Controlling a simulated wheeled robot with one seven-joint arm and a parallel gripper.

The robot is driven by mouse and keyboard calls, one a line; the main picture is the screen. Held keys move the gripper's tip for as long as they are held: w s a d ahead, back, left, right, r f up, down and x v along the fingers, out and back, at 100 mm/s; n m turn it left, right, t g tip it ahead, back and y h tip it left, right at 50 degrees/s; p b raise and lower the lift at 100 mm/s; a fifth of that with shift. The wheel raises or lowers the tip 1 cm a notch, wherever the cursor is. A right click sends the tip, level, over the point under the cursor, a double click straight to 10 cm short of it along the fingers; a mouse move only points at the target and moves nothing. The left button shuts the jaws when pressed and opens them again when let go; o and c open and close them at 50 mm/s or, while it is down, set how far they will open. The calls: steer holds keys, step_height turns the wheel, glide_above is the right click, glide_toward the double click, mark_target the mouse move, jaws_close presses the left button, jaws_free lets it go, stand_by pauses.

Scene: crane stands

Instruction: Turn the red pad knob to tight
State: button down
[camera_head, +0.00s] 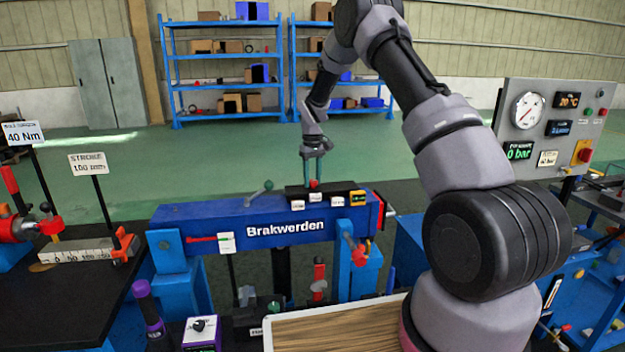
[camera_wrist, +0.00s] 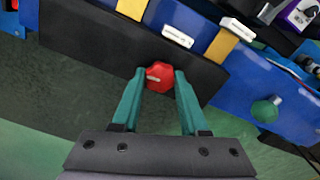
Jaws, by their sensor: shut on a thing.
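The red pad knob (camera_wrist: 159,76) is a small faceted red knob with a pale mark on its face, set on a black block (camera_wrist: 85,45). In the head view the knob (camera_head: 314,183) shows as a red spot on the black block on top of the blue Brakwerden beam (camera_head: 225,222). My gripper (camera_wrist: 157,80) has green fingers, one on each side of the knob, shut on it. In the head view my gripper (camera_head: 314,178) points straight down at the block. The position the knob's mark stands for cannot be read.
White and yellow labels line the block's front edge. A green ball-ended lever (camera_wrist: 266,109) stands on the beam beside the block. A red handle (camera_head: 358,252) hangs at the beam's right front. A gauge panel (camera_head: 550,125) reading 0 bar stands at right. Open floor lies behind.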

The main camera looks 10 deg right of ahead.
steer(key=m, duration=0.4)
steer(key=shift+m, duration=0.3)
steer(key=m, duration=0.4)
steer(key=shift+m, duration=0.3)
steer(key=m, duration=0.4)
steer(key=shift+m, duration=2.1)
steer(key=shift+c, duration=2.2)
jaws_free()
steer(key=shift+r, duration=0.1)
